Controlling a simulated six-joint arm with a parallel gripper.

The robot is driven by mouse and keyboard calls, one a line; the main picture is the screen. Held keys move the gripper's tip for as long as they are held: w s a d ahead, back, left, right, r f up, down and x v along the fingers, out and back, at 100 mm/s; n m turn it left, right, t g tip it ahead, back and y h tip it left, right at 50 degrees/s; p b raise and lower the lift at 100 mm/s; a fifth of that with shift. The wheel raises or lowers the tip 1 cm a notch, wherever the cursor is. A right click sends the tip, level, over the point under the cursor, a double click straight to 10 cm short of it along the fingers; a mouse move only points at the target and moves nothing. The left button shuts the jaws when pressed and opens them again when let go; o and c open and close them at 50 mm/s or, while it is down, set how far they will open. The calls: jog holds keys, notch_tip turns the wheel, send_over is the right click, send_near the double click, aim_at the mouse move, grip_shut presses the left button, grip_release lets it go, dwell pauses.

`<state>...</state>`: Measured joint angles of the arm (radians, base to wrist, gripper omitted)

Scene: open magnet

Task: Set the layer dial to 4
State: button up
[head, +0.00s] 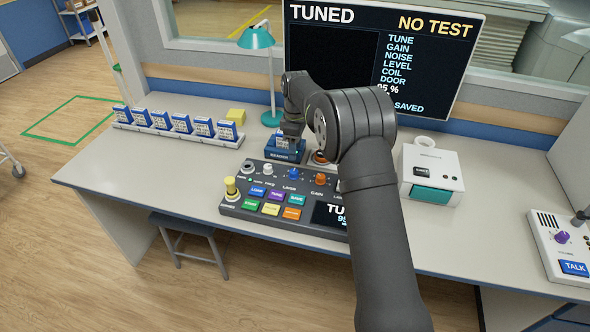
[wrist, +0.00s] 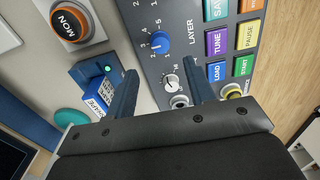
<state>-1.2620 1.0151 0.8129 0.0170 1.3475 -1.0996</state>
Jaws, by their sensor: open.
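The layer dial (head: 293,174) is a blue knob in the top row of the grey console (head: 256,222). In the wrist view the blue dial (wrist: 160,42) has printed numbers around it and the word LAYER beside it. Its pointer is too small to read surely. My gripper (wrist: 160,70) is open and empty. In the head view my gripper (head: 291,138) is above the card reader behind the console. In the wrist view the blue dial lies beyond the fingertips, and a white dial (wrist: 172,82) shows between the fingers. No contact with the layer dial shows.
A blue reader (head: 285,155) holds a card, with a green light in the wrist view. An orange button (wrist: 70,22) is beside it. An orange knob (head: 320,179) and coloured buttons crowd the console. A teal lamp (head: 257,38) stands behind. A white box (head: 432,172) is right.

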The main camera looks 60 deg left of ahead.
aim_at(295, 171)
notch_tip(295, 171, down, 10)
jog(key=shift+s+d+r, duration=0.15)
jog(key=shift+r, duration=0.05)
jog(key=shift+c, duration=0.4)
jog(key=c, duration=0.9)
